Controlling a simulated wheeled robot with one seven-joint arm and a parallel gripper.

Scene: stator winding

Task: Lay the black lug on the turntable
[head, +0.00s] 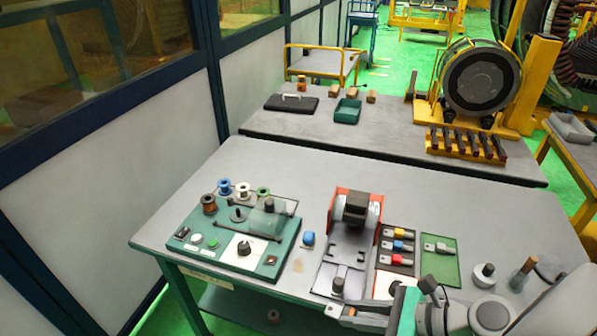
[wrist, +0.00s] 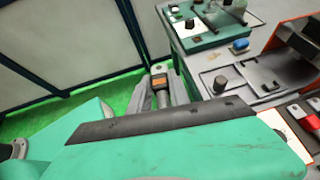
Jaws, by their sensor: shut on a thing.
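In the wrist view the lug shows over the green floor, beside the table edge. In the head view my gripper (head: 352,314) is at the table's front edge, partly hidden by my arm. No turntable stands out for certain. A black knob (head: 244,248) stands on a white square there, and another (head: 338,285) stands on a pale plate in front of the orange fixture.
The orange fixture (head: 342,196) with a dark block is mid-table. Yellow, blue and red lugs (head: 402,246) lie on a dark tray, beside a green tray (head: 446,268) with a grey lug. Spools (head: 225,186) stand on the board. A blue-topped piece (head: 308,239) stands between board and fixture.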

